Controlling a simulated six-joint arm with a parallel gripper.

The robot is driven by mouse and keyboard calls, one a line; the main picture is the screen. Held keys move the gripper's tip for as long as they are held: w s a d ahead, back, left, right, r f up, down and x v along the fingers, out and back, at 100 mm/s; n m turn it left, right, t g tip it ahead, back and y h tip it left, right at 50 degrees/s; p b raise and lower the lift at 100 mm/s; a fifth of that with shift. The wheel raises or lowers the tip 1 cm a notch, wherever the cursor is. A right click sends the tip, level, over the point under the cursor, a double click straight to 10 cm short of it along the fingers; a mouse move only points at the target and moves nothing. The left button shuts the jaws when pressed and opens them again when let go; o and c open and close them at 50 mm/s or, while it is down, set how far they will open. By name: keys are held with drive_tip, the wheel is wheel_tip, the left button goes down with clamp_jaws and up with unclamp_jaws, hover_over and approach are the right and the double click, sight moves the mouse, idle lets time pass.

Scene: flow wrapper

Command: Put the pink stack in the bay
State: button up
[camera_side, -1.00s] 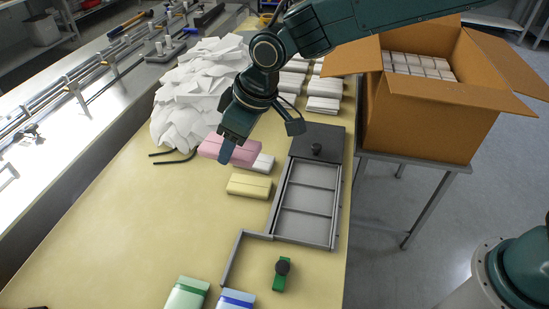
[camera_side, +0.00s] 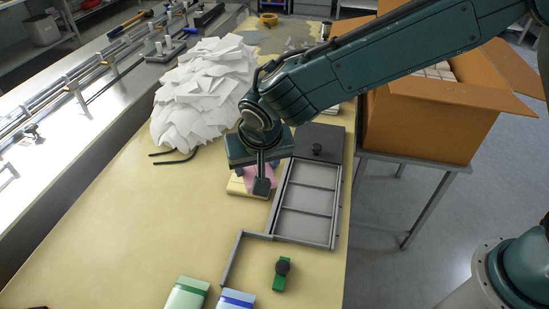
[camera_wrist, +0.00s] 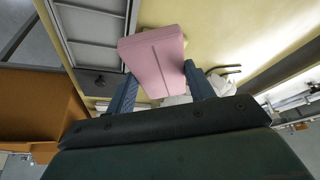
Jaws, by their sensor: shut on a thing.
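The pink stack (camera_wrist: 153,58) is between the two blue fingers of my gripper (camera_wrist: 158,90) in the wrist view. My gripper is shut on it. In the side view the pink stack (camera_side: 249,174) is mostly hidden behind my gripper (camera_side: 262,180). It appears over the right part of a pale yellow stack (camera_side: 236,188); whether they touch, I cannot tell. A grey framed tray (camera_side: 333,220) with three empty compartments, which may be the bay, lies just to the right. It also shows at the upper left of the wrist view (camera_wrist: 128,12).
A dark plate with a knob (camera_side: 318,140) sits at the tray's far end. An L-shaped grey rail (camera_side: 233,258) and a green knobbed piece (camera_side: 281,274) are nearer. Green (camera_side: 187,293) and blue (camera_side: 236,299) packs lie in front.

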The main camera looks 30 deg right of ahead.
sight(274, 177)
drive_tip(key=f+m, duration=0.1)
drive_tip(key=m, duration=0.1)
drive_tip(key=s+d+m+g+h, duration=0.1)
drive_tip(key=m, duration=0.1)
drive_tip(key=f+m+h, duration=0.1)
drive_tip(key=m, duration=0.1)
drive_tip(key=shift+s+d+f, duration=0.3)
drive_tip(key=shift+s, duration=0.1)
drive_tip(key=m, duration=0.2)
drive_tip(key=s+d+f+m+g, duration=0.1)
drive_tip(key=m+g+h, duration=0.1)
drive_tip(key=m, duration=0.1)
drive_tip(key=shift+s+d+f+m, duration=0.2)
drive_tip(key=shift+f+m, duration=0.1)
drive_tip(key=s+d+f+m+g, duration=0.1)
drive_tip(key=m, duration=0.3)
drive_tip(key=s+d+f+m+g, duration=0.1)
drive_tip(key=m+g, duration=0.1)
drive_tip(key=m, duration=0.2)
drive_tip(key=s+d+f+m+g+y, duration=0.1)
drive_tip(key=s+m, duration=0.1)
drive_tip(key=m, duration=0.2)
drive_tip(key=shift+g, duration=0.3)
drive_tip(key=shift+f, duration=0.15)
drive_tip(key=shift+d+f, duration=0.1)
drive_tip(key=shift+f, duration=1.7)
drive_tip(key=shift+f, duration=1.45)
